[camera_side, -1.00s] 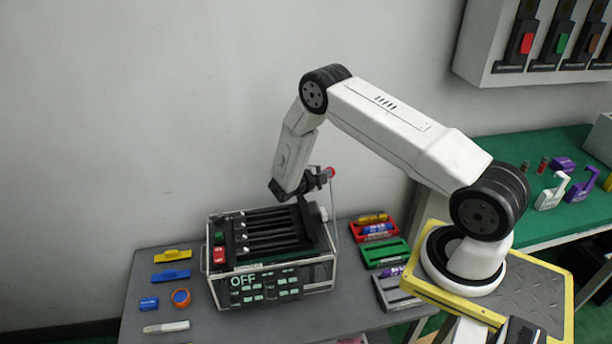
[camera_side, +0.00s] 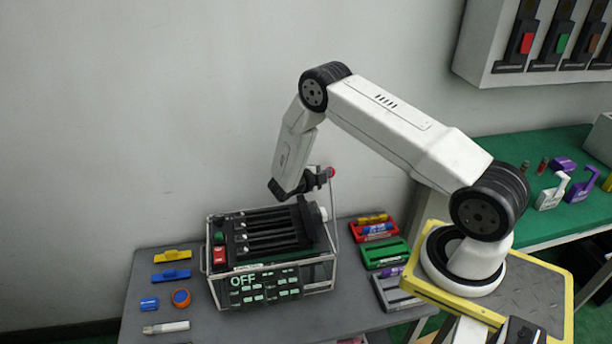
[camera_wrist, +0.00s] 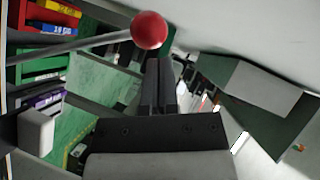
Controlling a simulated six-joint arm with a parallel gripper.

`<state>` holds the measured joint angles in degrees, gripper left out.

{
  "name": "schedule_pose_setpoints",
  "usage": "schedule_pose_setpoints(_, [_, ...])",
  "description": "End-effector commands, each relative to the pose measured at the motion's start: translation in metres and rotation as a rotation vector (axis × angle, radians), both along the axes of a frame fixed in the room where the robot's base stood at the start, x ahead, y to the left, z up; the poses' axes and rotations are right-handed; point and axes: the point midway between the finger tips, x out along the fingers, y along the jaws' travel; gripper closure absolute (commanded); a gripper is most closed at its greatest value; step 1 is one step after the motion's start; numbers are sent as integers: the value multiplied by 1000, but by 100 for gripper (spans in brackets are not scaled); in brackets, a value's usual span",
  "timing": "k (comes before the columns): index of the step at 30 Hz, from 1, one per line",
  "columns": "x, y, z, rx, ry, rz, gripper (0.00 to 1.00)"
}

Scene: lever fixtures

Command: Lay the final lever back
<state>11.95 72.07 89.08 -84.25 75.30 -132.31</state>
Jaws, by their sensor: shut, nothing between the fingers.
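The lever box (camera_side: 318,287) stands on the grey table, with several slots on top and a front panel reading OFF. Several levers appear to lie flat in the slots. One lever stands up at the box's right end, its thin rod (camera_side: 333,200) topped by a red ball (camera_side: 331,172). In the wrist view the red ball (camera_wrist: 149,30) is just past my fingertips, with the rod running left. My gripper (camera_side: 322,180) is shut and empty beside the ball; the wrist view shows its fingers (camera_wrist: 159,68) together. Whether they touch the ball I cannot tell.
Red (camera_side: 360,233), green (camera_side: 372,256) and grey trays (camera_side: 398,299) stand right of the box. The wall is behind.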

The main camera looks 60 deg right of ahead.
Motion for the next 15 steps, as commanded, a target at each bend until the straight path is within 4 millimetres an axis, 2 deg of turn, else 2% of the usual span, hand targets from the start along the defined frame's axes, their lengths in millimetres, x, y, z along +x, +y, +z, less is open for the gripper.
schedule_pose_setpoints(8, [-15,26,18,-4,9,-2,100])
schedule_pose_setpoints(15, [-4,66,31,-5,8,-1,100])
